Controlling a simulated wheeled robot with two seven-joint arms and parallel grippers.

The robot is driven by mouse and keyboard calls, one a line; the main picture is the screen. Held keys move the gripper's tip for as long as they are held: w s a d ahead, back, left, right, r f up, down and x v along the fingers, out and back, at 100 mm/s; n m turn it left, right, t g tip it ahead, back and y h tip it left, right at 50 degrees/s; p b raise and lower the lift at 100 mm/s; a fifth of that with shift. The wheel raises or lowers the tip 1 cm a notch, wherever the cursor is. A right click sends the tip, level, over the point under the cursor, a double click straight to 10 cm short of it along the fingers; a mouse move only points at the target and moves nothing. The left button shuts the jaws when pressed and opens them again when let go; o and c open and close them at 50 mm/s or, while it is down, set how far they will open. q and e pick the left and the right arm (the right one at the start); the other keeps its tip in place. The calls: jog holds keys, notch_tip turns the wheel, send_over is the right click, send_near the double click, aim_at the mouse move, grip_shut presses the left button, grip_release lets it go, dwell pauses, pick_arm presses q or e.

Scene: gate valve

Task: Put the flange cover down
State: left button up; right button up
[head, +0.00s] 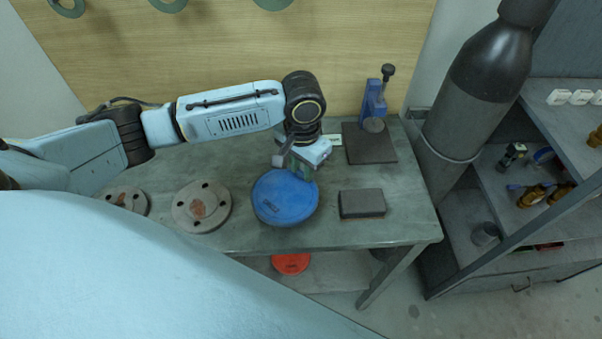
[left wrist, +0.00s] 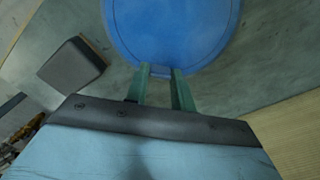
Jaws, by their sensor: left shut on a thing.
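The flange cover (head: 285,198) is a round blue disc over the middle of the grey-green workbench (head: 330,230). In the left wrist view the blue cover (left wrist: 170,28) fills the top middle. My left gripper (head: 303,168) comes down at the cover's far edge. In the left wrist view its two green fingers (left wrist: 162,74) are shut on a small tab at the cover's rim. I cannot tell whether the cover touches the bench or is slightly above it. My right gripper is not in view.
Two grey flanges lie left of the cover, the nearer one (head: 201,206) close by. A dark block (head: 362,203) lies to the right, also in the left wrist view (left wrist: 73,66). A blue stand (head: 374,100) on a dark plate is behind. A red disc (head: 291,263) lies below the bench.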

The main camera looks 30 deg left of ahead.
pick_arm(q)
jog(key=shift+f, duration=1.5)
jog(key=o, duration=1)
jog(key=shift+f, duration=0.1)
notch_tip(320, 180, up, 12)
jog(key=shift+r+p, duration=0.15)
jog(key=shift+p, duration=0.2)
